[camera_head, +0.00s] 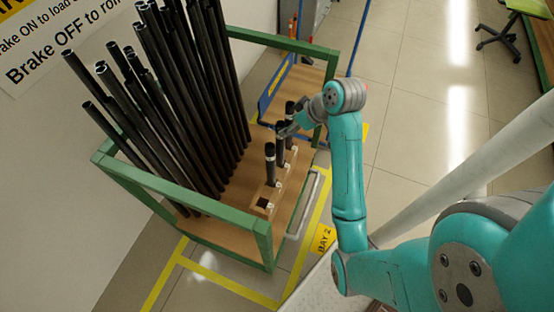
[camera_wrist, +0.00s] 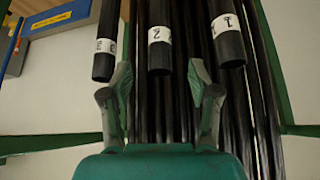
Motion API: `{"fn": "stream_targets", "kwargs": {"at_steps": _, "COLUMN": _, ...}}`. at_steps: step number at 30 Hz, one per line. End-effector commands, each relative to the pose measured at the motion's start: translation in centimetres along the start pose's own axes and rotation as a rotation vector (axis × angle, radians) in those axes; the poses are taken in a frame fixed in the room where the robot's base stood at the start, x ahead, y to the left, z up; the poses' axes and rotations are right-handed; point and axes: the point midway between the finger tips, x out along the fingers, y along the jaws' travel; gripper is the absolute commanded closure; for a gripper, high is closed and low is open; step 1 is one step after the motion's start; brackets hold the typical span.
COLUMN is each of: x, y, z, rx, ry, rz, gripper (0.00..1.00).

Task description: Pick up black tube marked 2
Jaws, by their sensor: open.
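The black tube marked 2 (camera_wrist: 160,45) is the middle of three short black tubes in the wrist view, with a white label band. In the head view the middle short tube (camera_head: 280,148) stands upright in the cart's wooden base. My gripper (camera_wrist: 160,75) is open, with one finger on each side of the marked 2 tube in the wrist picture. The tube's end shows between the fingertips, and I cannot tell whether they touch it. In the head view my gripper (camera_head: 287,130) is close beside the middle tube, hiding part of the row.
A tube marked 1 (camera_wrist: 226,35) and another labelled tube (camera_wrist: 106,45) flank it. Many long black tubes (camera_head: 180,100) lean in the green-framed cart (camera_head: 185,188). An empty socket (camera_head: 263,203) is at the row's near end. A blue frame (camera_head: 275,88) stands behind.

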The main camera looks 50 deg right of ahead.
Motion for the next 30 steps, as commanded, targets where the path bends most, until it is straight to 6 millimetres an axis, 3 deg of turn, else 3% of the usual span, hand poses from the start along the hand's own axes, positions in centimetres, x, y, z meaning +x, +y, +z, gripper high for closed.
{"fn": "stream_targets", "kwargs": {"at_steps": 3, "x": 1.8, "y": -0.1, "z": 0.0, "rx": -0.001, "ry": -0.001, "rz": -0.003, "gripper": 0.39}}
{"fn": "stream_targets", "kwargs": {"at_steps": 11, "x": 3.7, "y": -0.1, "z": 0.2, "rx": 0.000, "ry": -0.001, "rz": -0.001, "gripper": 0.39}}
{"fn": "stream_targets", "kwargs": {"at_steps": 21, "x": 7.9, "y": -0.1, "z": 0.8, "rx": 0.000, "ry": 0.000, "rz": -0.002, "gripper": 0.39}}
{"fn": "stream_targets", "kwargs": {"at_steps": 30, "x": 8.5, "y": 0.0, "z": 0.8, "rx": 0.000, "ry": 0.001, "rz": 0.001, "gripper": 0.39}}
